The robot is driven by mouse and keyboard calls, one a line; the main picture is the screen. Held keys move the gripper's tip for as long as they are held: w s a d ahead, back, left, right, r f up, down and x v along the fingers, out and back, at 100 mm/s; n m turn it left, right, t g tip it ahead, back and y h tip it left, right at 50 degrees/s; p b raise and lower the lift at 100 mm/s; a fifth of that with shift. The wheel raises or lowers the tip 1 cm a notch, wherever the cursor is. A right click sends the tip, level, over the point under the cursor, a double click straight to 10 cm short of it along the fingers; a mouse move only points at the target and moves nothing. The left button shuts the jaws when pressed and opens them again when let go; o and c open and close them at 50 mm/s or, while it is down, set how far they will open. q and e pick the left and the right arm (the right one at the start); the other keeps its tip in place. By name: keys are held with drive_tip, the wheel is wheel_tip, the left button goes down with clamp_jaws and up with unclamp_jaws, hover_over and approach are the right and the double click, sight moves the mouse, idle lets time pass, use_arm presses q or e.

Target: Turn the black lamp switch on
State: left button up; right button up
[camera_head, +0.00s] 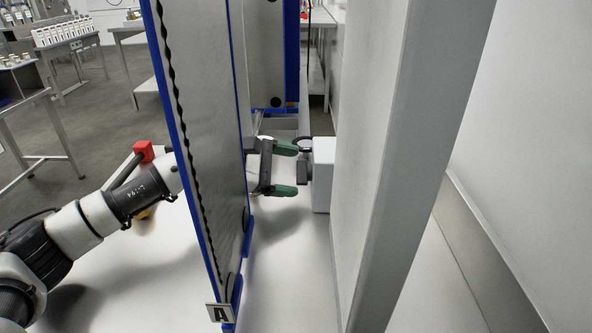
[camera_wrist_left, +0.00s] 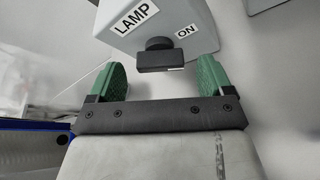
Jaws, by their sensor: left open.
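The black lamp switch (camera_wrist_left: 160,56) is a rotary knob on a light grey box (camera_wrist_left: 145,20) labelled LAMP, with an ON label to the right of the knob in the left wrist view. In the head view the switch (camera_head: 304,165) sticks out to the left from the box (camera_head: 323,175). My left gripper (camera_head: 287,171) is open, with green fingertips. Its fingers (camera_wrist_left: 160,80) point at the switch, one on each side of it, and nothing is held. Whether they touch the knob I cannot tell. My right gripper is not in view.
A tall blue-edged panel (camera_head: 205,130) stands left of the box, partly hiding my left arm. A grey upright wall (camera_head: 400,150) rises close on the right. An "A" tag (camera_head: 220,313) is at the panel's bottom. Tables with bottles (camera_head: 66,45) stand far left.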

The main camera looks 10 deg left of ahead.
use_arm(q)
drive_tip(key=shift+x, duration=1)
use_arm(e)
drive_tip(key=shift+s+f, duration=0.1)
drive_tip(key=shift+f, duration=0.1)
use_arm(q)
drive_tip(key=shift+c, duration=0.2)
drive_tip(key=c, duration=0.9)
drive_tip(key=shift+n, duration=0.3)
drive_tip(key=shift+r+n+g+p, duration=0.1)
drive_tip(key=shift+n+g+p, duration=0.3)
drive_tip(key=shift+p, duration=0.05)
drive_tip(key=shift+w+n+g+p, duration=0.1)
drive_tip(key=shift+n+g+p, duration=0.45)
drive_tip(key=shift+n+g, duration=0.8)
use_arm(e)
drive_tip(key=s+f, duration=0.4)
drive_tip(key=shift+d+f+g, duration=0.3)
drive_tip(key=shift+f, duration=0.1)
use_arm(q)
drive_tip(key=shift+n, duration=0.25)
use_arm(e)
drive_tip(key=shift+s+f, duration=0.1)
